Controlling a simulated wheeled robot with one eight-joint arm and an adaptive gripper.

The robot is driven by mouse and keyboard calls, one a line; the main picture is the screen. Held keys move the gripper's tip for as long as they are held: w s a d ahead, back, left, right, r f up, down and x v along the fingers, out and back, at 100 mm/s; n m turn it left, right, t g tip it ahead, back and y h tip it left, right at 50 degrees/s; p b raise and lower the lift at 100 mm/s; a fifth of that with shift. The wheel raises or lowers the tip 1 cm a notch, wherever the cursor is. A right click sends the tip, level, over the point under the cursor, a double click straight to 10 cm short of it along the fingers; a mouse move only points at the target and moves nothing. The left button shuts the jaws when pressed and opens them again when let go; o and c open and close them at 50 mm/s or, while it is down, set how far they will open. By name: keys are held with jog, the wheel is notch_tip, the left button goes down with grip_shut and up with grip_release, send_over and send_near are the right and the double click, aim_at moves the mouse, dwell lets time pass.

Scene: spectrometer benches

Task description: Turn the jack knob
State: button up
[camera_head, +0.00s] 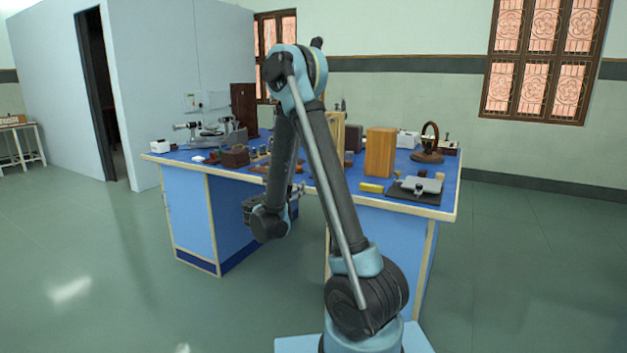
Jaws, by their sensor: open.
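I cannot make out the jack knob for certain. A low grey metal device (420,184) with a flat top lies on a dark base at the right front of the blue-topped bench and may be the jack; no knob can be told apart on it. My gripper (298,190) is small and partly hidden behind my arm, near the front edge of the bench. It is open, and nothing shows between its fingers. It is apart from the grey device, to its left.
The blue bench top (446,207) is crowded. A tall wooden block (380,152), a yellow block (371,187) and a round dark instrument (429,145) stand on the right. A spectrometer (212,134) stands at the left. Open floor (90,260) lies in front.

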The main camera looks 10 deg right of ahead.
jog(key=x, duration=1.7)
jog(key=c, duration=1.1)
